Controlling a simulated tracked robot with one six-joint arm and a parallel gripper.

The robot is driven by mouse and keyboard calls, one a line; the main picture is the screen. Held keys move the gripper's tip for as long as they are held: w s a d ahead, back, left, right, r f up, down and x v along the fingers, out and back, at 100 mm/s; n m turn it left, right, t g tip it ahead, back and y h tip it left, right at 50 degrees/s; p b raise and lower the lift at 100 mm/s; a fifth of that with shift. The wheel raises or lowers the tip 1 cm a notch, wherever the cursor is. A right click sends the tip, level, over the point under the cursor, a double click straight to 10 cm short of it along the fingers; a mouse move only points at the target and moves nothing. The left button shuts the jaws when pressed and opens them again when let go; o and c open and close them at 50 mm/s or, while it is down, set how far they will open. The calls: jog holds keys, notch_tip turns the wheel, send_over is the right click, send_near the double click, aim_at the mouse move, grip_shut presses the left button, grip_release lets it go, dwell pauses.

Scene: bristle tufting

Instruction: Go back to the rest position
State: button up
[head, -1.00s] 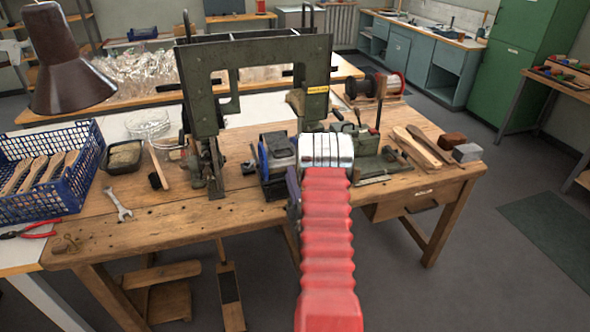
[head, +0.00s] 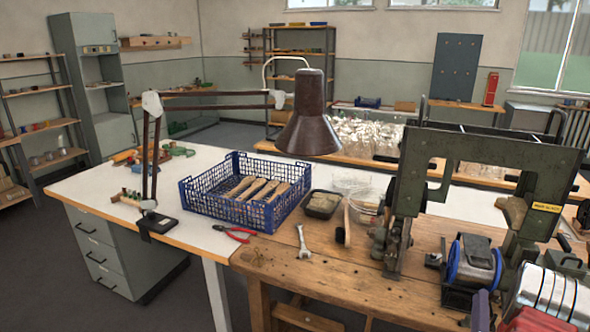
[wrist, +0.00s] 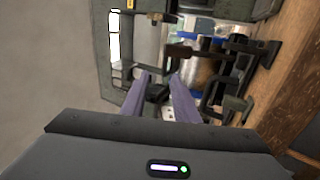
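My gripper (wrist: 160,88) shows in the wrist view as two purple-grey fingers with a gap between them; it is open and I see nothing held. In the head view only one purple finger (head: 482,312) shows at the lower right edge, beside my red-sleeved arm; the other finger is hidden. The gripper is near the front of the green tufting machine (head: 437,146), close to its blue-rimmed spool (head: 474,262). In the wrist view the machine's dark parts (wrist: 240,75) lie beyond and to the right of the fingers.
A wooden workbench (head: 345,282) carries a wrench (head: 303,243), a dark tray (head: 322,204) and the machine. To the left stand a blue crate (head: 228,214) with wooden brush bodies, red pliers (head: 234,234) and a brown lamp (head: 308,118) overhanging the bench.

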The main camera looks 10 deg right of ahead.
jog(key=w+a+r+m+g+y, duration=0.1)
jog(key=w+a+r+y, duration=0.1)
jog(key=w+a+r, duration=0.3)
jog(key=w+a+r+m+g+y, duration=0.1)
jog(key=w+a+r+y, duration=0.1)
jog(key=w+r, duration=0.3)
jog(key=w+a+r+m+g+y, duration=0.25)
jog(key=a+r+g, duration=0.2)
jog(key=a, duration=0.65)
jog(key=s+a+r+m+g+y, duration=0.3)
jog(key=s+a+r+m, duration=0.1)
jog(key=s+a, duration=0.95)
jog(key=s+a+m+g+y, duration=0.1)
jog(key=s+a+g, duration=0.1)
jog(key=s+a, duration=0.4)
jog(key=s+a+m+g+y, duration=0.1)
jog(key=s+a+m+g, duration=0.1)
jog(key=s+a, duration=0.4)
jog(key=s, duration=0.5)
jog(key=shift+s+g, duration=0.25)
jog(key=shift+g, duration=0.1)
